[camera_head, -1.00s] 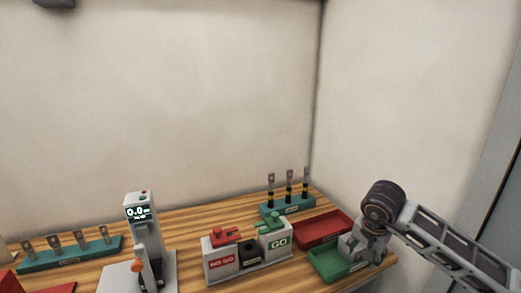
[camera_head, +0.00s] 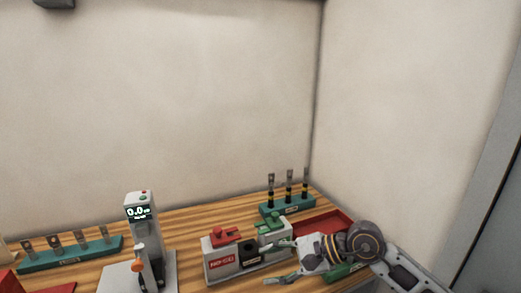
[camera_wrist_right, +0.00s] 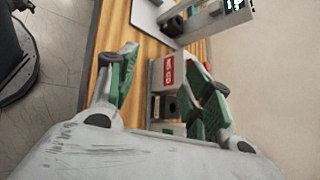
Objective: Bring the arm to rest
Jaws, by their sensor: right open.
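My right gripper (camera_head: 276,261) is open and empty, at the right front of the wooden table in the head view. Its fingers point left, in front of the GO / NO-GO gauge block (camera_head: 222,263), and hide part of that block. In the right wrist view the two green-padded fingers (camera_wrist_right: 160,88) are spread apart, with the gauge block (camera_wrist_right: 163,72) showing between and beyond them. I cannot tell from the views how far the fingers are from the block. My left gripper is not in view.
A red tray (camera_head: 325,222) and a mostly hidden green tray (camera_head: 342,272) lie at the right. A teal rack (camera_head: 287,208) with upright pins stands behind. A display instrument (camera_head: 139,225) and another teal rack (camera_head: 70,257) stand left. Bare table (camera_head: 190,227) shows between.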

